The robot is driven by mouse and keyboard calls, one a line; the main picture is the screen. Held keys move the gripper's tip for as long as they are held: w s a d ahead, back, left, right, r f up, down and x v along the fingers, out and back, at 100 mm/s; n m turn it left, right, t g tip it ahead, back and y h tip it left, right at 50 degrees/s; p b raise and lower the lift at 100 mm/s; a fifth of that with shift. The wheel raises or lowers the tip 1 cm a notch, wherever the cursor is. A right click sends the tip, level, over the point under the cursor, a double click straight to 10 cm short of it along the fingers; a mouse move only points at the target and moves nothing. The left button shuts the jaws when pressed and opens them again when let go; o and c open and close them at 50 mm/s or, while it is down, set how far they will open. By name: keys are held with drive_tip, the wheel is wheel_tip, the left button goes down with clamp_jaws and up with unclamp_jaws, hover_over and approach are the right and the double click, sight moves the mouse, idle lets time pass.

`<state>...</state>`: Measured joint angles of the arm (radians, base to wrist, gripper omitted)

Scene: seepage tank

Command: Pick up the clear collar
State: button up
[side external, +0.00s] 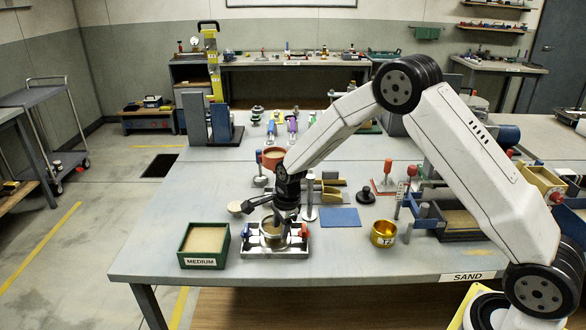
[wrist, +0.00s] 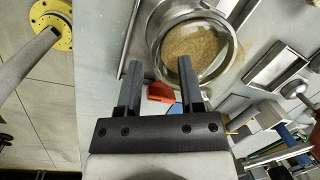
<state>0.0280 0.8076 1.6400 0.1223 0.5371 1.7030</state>
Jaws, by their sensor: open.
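The clear collar (side external: 268,238) looks like a round, see-through ring on the metal tray (side external: 250,252) near the table's front edge. In the wrist view the collar (wrist: 227,72) has a bright rim, with brown sand visible inside it. My gripper (side external: 287,217) points down at the collar's right side in the side view and partly covers it. In the wrist view my gripper (wrist: 160,66) is open, with nothing between its two dark fingers. The right finger overlaps the collar's near rim in the picture; I cannot tell whether they touch.
A green box marked MEDIUM (side external: 204,240) stands left of the tray. A red knob (wrist: 167,92) shows between my fingers, beside the collar. A gold cup (side external: 383,233) stands to the right.

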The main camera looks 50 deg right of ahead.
idle(0.4)
clamp_jaws()
drive_tip(key=shift+r, duration=0.15)
drive_tip(key=shift+r, duration=0.8)
drive_tip(key=s+r, duration=1.1)
drive_tip(key=s, duration=0.3)
drive_tip(key=shift+r, duration=0.1)
